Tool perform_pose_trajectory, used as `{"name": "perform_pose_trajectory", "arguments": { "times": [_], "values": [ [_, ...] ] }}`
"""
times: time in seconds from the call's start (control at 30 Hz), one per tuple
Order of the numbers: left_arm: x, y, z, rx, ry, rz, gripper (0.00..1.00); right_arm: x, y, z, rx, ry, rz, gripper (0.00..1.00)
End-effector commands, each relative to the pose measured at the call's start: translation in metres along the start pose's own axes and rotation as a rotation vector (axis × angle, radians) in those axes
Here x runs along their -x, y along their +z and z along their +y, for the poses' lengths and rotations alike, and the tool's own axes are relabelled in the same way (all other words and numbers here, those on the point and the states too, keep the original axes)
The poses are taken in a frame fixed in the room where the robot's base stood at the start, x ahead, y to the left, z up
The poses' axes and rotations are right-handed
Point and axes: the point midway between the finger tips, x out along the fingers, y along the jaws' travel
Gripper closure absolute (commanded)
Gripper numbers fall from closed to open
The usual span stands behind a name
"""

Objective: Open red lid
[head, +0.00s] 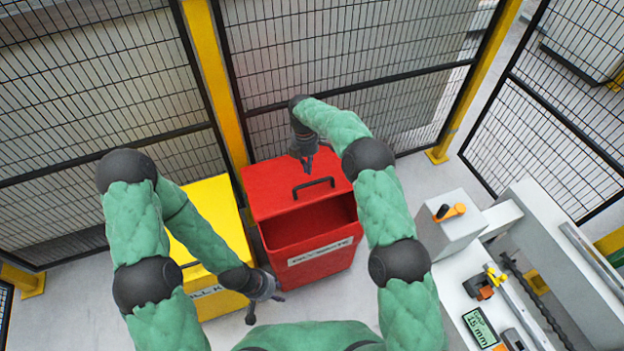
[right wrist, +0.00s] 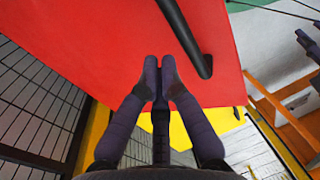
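The red bin (head: 335,262) stands on the floor in front of the fence. Its red lid (head: 270,192) is tilted up at the back, and the dark red inside of the bin shows below the lid's front edge. A black bar handle (head: 313,187) is on the lid. My right gripper (head: 307,168) is over the lid, behind the handle. In the right wrist view its fingertips (right wrist: 160,66) are together with nothing between them, and the handle (right wrist: 185,38) is beside them. My left gripper (head: 265,305) is open and empty, low in front of the bins.
A yellow bin (head: 215,205) stands left of the red one, partly hidden by my left arm. Mesh fence (head: 330,60) and a yellow post (head: 213,80) are close behind. A grey machine bench (head: 460,275) with small tools is at the right.

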Motion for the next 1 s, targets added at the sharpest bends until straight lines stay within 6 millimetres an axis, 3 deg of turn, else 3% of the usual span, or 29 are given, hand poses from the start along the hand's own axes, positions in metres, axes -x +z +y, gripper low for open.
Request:
{"name": "perform_pose_trajectory", "arguments": {
  "times": [0.03,0.13,0.57,1.0],
  "values": [
    [-0.001,-0.001,0.000,0.000,0.000,0.001,0.60,-0.005,-0.001,-0.003,0.002,-0.011,0.000,0.77],
    [-0.001,-0.001,0.000,0.000,0.000,0.002,0.60,-0.006,0.000,-0.003,0.002,-0.013,0.001,0.51],
    [-0.001,-0.001,0.000,0.000,0.000,0.002,0.60,0.001,0.000,-0.004,0.001,-0.015,0.001,0.51],
    [-0.001,-0.001,0.000,0.000,0.000,0.001,0.60,0.080,-0.001,-0.002,0.001,-0.011,0.001,0.51]
  ]
}}
